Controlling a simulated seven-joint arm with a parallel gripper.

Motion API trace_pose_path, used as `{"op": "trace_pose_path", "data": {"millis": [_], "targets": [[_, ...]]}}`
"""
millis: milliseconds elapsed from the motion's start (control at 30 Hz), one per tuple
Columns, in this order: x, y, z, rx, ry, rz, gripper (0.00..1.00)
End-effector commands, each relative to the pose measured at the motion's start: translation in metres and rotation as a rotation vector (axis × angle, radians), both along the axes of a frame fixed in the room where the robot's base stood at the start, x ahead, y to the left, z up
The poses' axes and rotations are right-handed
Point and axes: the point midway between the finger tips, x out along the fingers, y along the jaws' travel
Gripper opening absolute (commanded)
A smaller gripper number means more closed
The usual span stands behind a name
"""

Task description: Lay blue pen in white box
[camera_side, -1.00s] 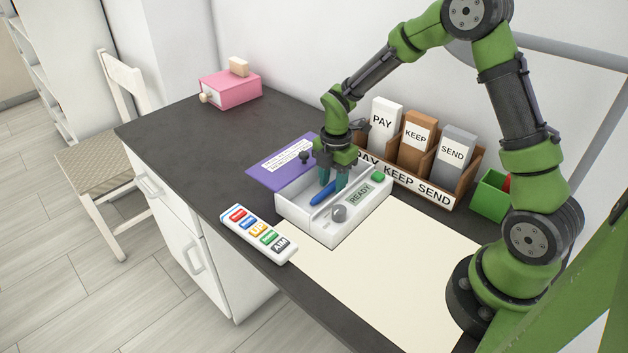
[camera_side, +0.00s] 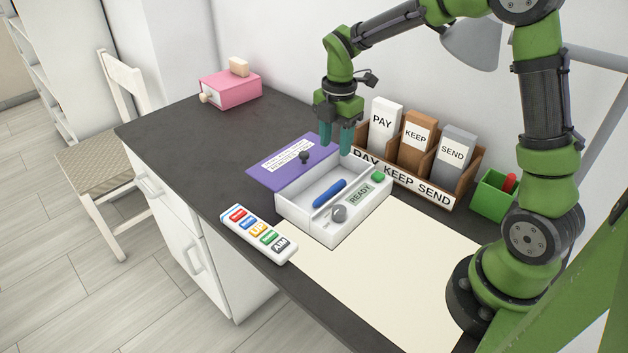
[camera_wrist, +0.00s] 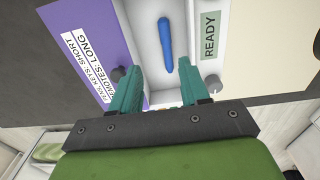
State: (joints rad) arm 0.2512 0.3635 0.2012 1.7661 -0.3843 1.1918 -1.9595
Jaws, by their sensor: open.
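The blue pen (camera_side: 329,192) lies inside the white box (camera_side: 290,216), in its long open compartment. The pen also shows in the wrist view (camera_wrist: 165,44), lying lengthwise between the compartment walls. My gripper (camera_side: 336,148) is above the back of the box, raised clear of the pen. Its teal fingers are spread and empty, as the wrist view (camera_wrist: 174,88) also shows. The box has a READY label, a green button (camera_side: 378,176) and a grey round knob (camera_side: 339,213) on its right part.
A purple panel (camera_side: 268,175) with printed text lies left of the box. A labelled strip (camera_side: 258,234) lies in front. A wooden rack (camera_side: 465,188) and a green bin (camera_side: 492,199) holding a red item stand at the right. A pink box (camera_side: 230,90) is far back. A cream mat (camera_side: 390,260) is clear.

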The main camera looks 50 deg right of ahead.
Motion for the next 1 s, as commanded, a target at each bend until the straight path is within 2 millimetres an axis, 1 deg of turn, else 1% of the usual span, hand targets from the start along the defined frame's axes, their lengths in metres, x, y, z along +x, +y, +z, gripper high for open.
{"op": "trace_pose_path", "data": {"millis": [100, 167, 267, 367, 400, 467, 500, 567, 600, 700, 800, 900, 1000], "targets": [[-0.001, 0.001, 0.011, -0.001, -0.006, -0.013, 0.45], [-0.005, 0.003, 0.018, -0.002, -0.019, -0.052, 0.45], [-0.019, 0.011, 0.039, 0.003, -0.068, -0.21, 0.45], [-0.043, 0.022, 0.066, 0.036, -0.148, -0.473, 0.45], [-0.055, 0.027, 0.076, 0.063, -0.179, -0.596, 0.45], [-0.074, 0.034, 0.089, 0.117, -0.226, -0.787, 0.45], [-0.086, 0.038, 0.096, 0.161, -0.251, -0.912, 0.45], [-0.105, 0.044, 0.105, 0.24, -0.279, -1.096, 0.45], [-0.116, 0.047, 0.11, 0.298, -0.293, -1.215, 0.45], [-0.142, 0.054, 0.116, 0.448, -0.297, -1.476, 0.45], [-0.161, 0.06, 0.118, 0.579, -0.272, -1.674, 0.45], [-0.172, 0.063, 0.118, 0.668, -0.239, -1.799, 0.45], [-0.176, 0.064, 0.117, 0.71, -0.221, -1.859, 0.45]]}}
